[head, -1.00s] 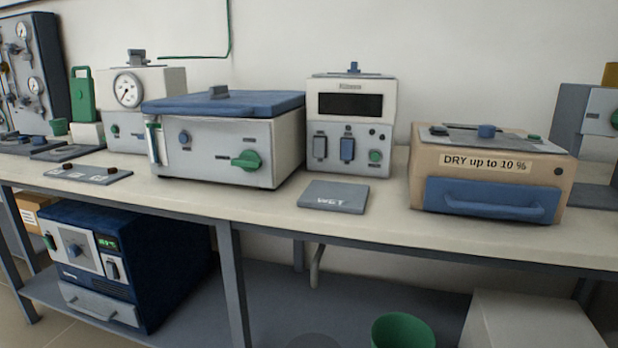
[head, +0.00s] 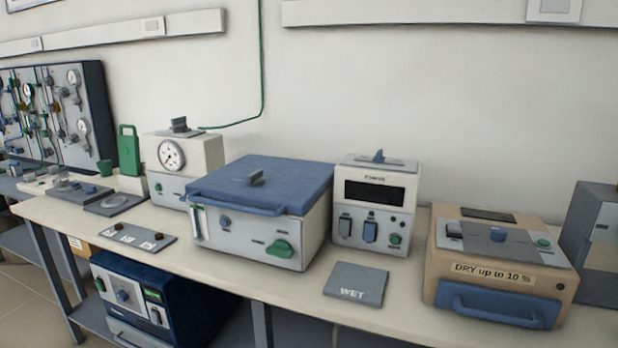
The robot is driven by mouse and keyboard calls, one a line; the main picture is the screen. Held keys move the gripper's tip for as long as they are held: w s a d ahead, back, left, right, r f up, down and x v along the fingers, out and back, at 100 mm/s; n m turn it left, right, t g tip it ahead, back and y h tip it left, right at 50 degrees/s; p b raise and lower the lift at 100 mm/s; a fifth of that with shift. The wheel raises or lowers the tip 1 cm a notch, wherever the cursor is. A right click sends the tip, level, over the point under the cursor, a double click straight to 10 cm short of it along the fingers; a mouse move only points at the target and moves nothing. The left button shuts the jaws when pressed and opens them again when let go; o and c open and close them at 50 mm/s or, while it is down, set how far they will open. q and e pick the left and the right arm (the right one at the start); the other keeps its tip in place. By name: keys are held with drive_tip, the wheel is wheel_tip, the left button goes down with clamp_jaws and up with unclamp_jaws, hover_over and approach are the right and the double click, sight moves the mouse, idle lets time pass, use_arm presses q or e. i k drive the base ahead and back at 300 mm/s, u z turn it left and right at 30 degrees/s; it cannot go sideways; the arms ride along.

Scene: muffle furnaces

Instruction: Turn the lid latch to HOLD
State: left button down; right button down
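A white box with a blue lid (head: 262,183) stands on the bench, and the lid looks closed. On the right of its front face (head: 240,238) is a green turning handle (head: 279,248), which appears to be the lid latch. The handle lies roughly sideways, with small dark marks beside it that are too small to read. A blue knob (head: 225,222) sits at the left of the same face. Neither of my grippers is in view.
A grey WET plate (head: 356,284) lies on the bench front right of the box. A display unit (head: 377,205) stands close to its right, a gauge unit (head: 183,165) to its left. A tan DRY box (head: 500,268) is farther right. A small plate (head: 123,238) lies front left.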

sight(255, 179)
drive_tip(key=u, duration=1.65)
drive_tip(key=i, duration=0.85)
drive_tip(key=z, duration=1.75)
